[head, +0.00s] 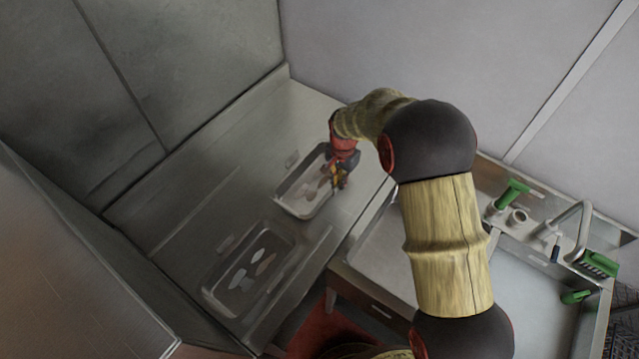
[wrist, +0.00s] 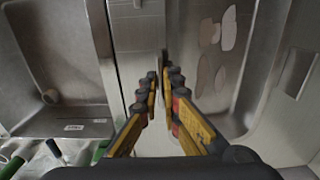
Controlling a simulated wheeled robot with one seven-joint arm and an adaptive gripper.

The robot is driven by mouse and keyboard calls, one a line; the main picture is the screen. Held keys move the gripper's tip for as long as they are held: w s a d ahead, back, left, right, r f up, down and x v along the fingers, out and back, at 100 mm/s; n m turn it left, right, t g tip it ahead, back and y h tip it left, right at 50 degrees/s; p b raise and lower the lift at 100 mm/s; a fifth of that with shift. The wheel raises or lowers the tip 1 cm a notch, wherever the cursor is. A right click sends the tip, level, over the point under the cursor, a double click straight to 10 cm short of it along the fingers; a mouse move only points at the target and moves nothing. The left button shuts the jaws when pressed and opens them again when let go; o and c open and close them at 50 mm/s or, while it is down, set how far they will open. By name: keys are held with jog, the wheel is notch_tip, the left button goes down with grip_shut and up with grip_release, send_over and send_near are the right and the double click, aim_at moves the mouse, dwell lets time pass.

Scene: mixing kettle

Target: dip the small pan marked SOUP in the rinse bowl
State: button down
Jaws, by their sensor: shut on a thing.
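A shallow metal pan (head: 290,205) with pale flat shapes in it is on the steel counter in the head view. It also shows right of the fingers in the wrist view (wrist: 190,20). My gripper (head: 340,183) is at its right edge, pointing down. In the wrist view the two yellow-and-black fingers (wrist: 165,85) close around a thin upright edge, which looks like this pan's rim. I cannot read SOUP on any label. The metal sink (head: 385,262) stands right of the counter; I cannot tell whether it is the rinse bowl.
A second shallow pan (head: 212,296) with pale shapes is set lower left on the counter. Small plates (head: 292,158) mark the counter. Behind the sink are a faucet (head: 586,222), a green-handled tool (head: 514,191) and a green brush (head: 598,263). My arm crosses over the sink.

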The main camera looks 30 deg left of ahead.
jog(key=shift+r+p, duration=1.85)
jog(key=shift+r, duration=2.8)
